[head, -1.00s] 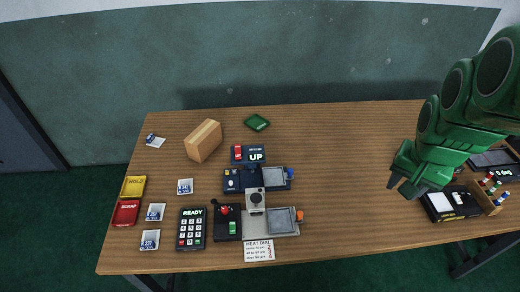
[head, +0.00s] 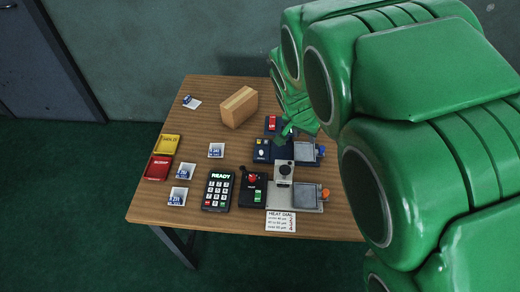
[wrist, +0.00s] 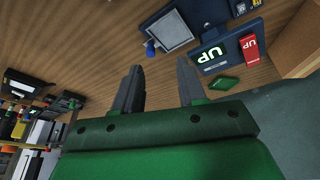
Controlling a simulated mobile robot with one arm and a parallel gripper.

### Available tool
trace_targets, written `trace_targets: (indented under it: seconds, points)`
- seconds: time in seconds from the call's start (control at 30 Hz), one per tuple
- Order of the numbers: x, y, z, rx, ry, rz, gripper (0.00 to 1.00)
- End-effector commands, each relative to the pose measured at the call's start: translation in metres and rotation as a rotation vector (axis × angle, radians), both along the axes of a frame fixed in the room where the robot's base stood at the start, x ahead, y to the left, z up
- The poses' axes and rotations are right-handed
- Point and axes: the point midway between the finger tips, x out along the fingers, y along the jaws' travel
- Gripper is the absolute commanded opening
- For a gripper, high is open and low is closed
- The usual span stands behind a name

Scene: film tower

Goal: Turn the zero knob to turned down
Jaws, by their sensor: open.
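No label reading zero is legible, so I cannot tell which knob is the zero knob. A blue knob (head: 321,150) sits at the right end of the dark blue device, beside its grey square plate (head: 304,150). It also shows in the wrist view (wrist: 150,48), beyond my fingertips. An orange knob (head: 325,193) sits on the right of the grey device (head: 295,196) in front. My gripper (head: 297,128) is over the back of these devices, partly hidden by my arm. In the wrist view my gripper (wrist: 158,68) is open and empty, its fingers apart from the blue knob.
The UP display with a red switch (head: 271,123) stands behind the dark blue device. A cardboard box (head: 238,107), a keypad (head: 219,191), a red-knobbed lever box (head: 253,188), red (head: 158,168) and yellow (head: 167,145) trays stand left. A green tray (wrist: 224,84) lies near the display.

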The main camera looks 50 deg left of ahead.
Motion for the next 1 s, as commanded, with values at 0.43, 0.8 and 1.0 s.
trace_targets:
  seconds: [0.43, 0.8, 1.0]
  points:
    - [-0.090, 0.107, -0.066, 0.030, -0.033, 0.111, 0.41]
    - [-0.087, 0.114, -0.089, 0.035, -0.033, 0.115, 0.41]
    - [-0.077, 0.117, -0.113, 0.032, -0.033, 0.115, 0.41]
